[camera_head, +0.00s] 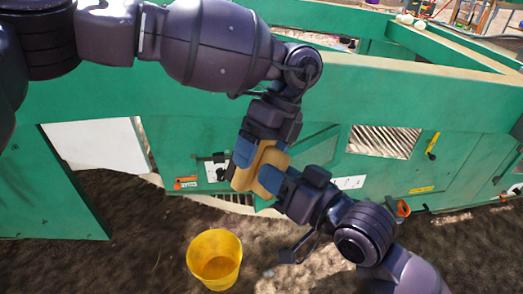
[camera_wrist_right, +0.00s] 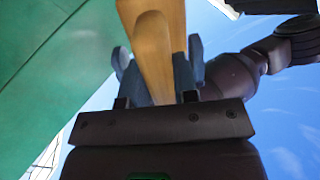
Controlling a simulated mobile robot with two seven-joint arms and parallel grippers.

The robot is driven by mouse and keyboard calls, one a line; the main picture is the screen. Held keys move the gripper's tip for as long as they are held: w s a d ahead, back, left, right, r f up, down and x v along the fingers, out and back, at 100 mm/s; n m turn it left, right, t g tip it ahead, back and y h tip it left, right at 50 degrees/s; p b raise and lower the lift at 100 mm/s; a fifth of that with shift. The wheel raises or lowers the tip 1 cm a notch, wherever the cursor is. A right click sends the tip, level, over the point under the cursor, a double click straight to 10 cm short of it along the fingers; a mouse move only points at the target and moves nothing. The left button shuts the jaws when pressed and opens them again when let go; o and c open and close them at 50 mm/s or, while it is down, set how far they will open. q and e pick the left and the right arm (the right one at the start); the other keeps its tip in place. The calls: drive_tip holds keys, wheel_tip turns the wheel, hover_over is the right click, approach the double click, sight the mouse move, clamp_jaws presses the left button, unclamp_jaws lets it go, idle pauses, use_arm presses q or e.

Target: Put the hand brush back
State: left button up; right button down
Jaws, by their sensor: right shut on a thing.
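The hand brush (camera_head: 262,165) shows as a tan wooden piece between my two grippers in the camera_head view; I cannot make out its bristles. My right gripper (camera_head: 270,178) is shut on it. In the right wrist view the brush's wooden body (camera_wrist_right: 154,45) runs up between the blue-grey fingers of my right gripper (camera_wrist_right: 158,75). My left gripper (camera_head: 246,153) points down from above, with a blue finger against or just beside the brush. Its other finger is hidden, so I cannot tell whether it is open or shut.
A green panelled wall (camera_head: 390,95) runs behind the grippers, with a slatted opening (camera_head: 384,141) and a yellow-handled tool (camera_head: 433,144) on it. A yellow bucket (camera_head: 214,258) stands on the dark ground below. A white panel (camera_head: 97,146) is at the left.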

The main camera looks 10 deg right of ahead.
use_arm(q)
drive_tip(key=c, duration=0.7)
drive_tip(key=shift+d, duration=0.1)
drive_tip(key=shift+c, duration=0.7)
use_arm(e)
drive_tip(key=c, duration=1.1)
unclamp_jaws()
drive_tip(key=shift+s+r, duration=0.1)
drive_tip(key=o, duration=0.3)
